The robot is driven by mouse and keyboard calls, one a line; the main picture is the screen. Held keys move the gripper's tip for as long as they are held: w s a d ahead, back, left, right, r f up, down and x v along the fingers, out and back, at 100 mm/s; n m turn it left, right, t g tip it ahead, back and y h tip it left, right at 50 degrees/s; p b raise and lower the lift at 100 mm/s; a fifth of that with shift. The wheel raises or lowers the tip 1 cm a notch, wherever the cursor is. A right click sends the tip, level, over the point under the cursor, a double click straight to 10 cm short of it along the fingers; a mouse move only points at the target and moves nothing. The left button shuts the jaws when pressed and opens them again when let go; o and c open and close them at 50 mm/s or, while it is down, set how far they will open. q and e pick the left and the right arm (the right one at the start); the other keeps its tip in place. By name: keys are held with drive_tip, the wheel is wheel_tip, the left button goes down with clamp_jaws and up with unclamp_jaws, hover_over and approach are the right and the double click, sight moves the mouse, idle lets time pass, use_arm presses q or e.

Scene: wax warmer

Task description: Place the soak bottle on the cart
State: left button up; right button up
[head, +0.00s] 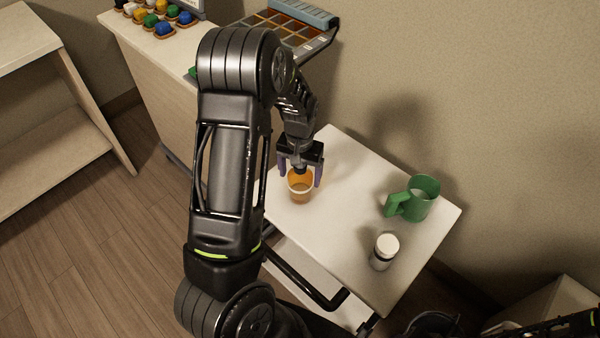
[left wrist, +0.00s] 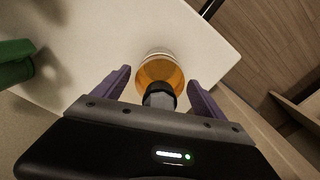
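An amber bottle (head: 300,192) with a dark cap and a pale band, which I take to be the soak bottle, stands upright on the white cart top (head: 335,225) near its left edge. It also shows in the left wrist view (left wrist: 158,70). My left gripper (head: 300,178) points down over it. Its purple fingers are open on either side of the dark cap, with a visible gap on each side in the left wrist view (left wrist: 158,98). Part of the bottle's top is hidden by the gripper. My right gripper is not visible.
On the cart, a green mug (head: 423,196) and a small white-capped jar (head: 384,252) stand to the right. A counter (head: 150,75) with small coloured pots (head: 165,28) and a sectioned tray (head: 290,32) is behind. The cart's middle is clear.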

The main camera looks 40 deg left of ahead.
use_arm(q)
drive_tip(key=shift+r, duration=0.4)
wheel_tip(320, 180, up, 11)
drive_tip(key=shift+r+b, duration=0.1)
drive_tip(key=shift+b, duration=0.4)
drive_tip(key=shift+r, duration=0.15)
